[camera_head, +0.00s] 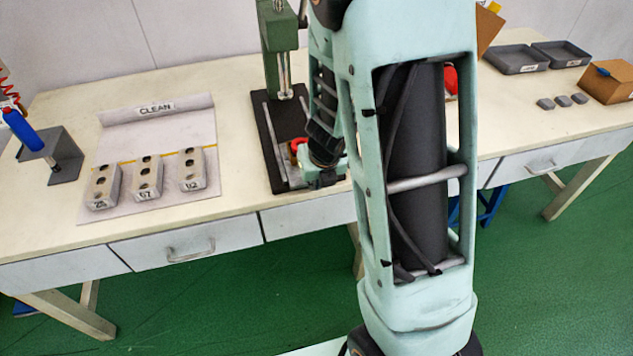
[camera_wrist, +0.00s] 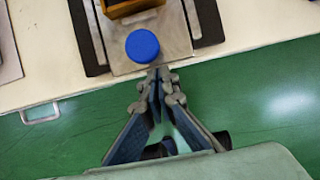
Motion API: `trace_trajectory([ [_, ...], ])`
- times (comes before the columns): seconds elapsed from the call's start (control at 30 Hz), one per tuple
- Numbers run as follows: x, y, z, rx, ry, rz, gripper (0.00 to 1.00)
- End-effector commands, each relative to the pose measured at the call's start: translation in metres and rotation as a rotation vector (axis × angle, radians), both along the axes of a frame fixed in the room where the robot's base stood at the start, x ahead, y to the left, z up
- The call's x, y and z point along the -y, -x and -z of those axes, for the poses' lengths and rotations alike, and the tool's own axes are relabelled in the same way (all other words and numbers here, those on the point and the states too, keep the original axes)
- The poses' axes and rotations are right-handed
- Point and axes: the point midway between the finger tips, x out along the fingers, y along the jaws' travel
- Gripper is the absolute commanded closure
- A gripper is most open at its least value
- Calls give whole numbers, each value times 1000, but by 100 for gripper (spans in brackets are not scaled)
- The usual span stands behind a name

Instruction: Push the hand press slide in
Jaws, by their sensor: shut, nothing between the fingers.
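The green hand press (camera_head: 279,48) stands on a black base at the back middle of the table. In the wrist view its metal slide (camera_wrist: 133,67) lies over the black base near the table's front edge, with a round blue knob (camera_wrist: 142,46) at its front end. A brown block (camera_wrist: 125,8) sits on the slide behind the knob, cut off by the frame's top. My gripper (camera_wrist: 158,72) is shut and empty, its fingertips just in front of the knob; I cannot tell whether they touch it. In the head view my arm hides much of the slide and the knob.
A blue-handled tool (camera_head: 22,130) is at far left. Dark trays (camera_head: 515,59) and a brown box (camera_head: 608,82) are at right. Drawers (camera_head: 187,240) line the table front.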

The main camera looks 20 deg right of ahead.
Motion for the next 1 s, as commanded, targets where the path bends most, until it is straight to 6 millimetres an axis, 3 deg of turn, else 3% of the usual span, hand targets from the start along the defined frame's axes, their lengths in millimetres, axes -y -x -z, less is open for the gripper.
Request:
trace_trajectory([
  [0.53, 0, -74, -4, -1, 1, 0, 100],
  [1.0, 0, -82, 1, -1, -1, 0, 100],
])
